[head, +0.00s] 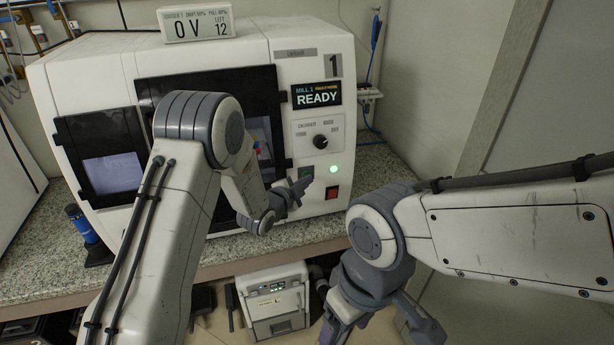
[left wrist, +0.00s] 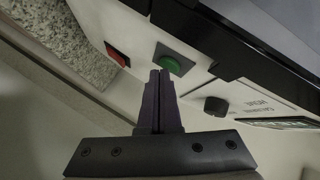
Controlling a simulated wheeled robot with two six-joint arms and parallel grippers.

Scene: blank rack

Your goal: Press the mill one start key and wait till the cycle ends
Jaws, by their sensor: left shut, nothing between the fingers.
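Mill one (head: 330,60) is a white machine marked 1, and its small display (head: 317,94) reads READY. The green start key (left wrist: 168,64) sits on a dark square plate in the left wrist view; in the head view the key (head: 306,172) is partly behind my left gripper. My left gripper (head: 301,184) is shut and empty, its tips just short of or at the key; I cannot tell whether they touch. In the left wrist view the closed fingertips (left wrist: 160,73) point at the key's lower edge. My right gripper (head: 385,325) hangs low at the front, fingers apart and empty.
A red button (head: 332,192) sits beside the key, below a lit green lamp (head: 333,169). A black knob (head: 320,142) is above. A small white unit (head: 273,300) stands below the granite counter (head: 50,255).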

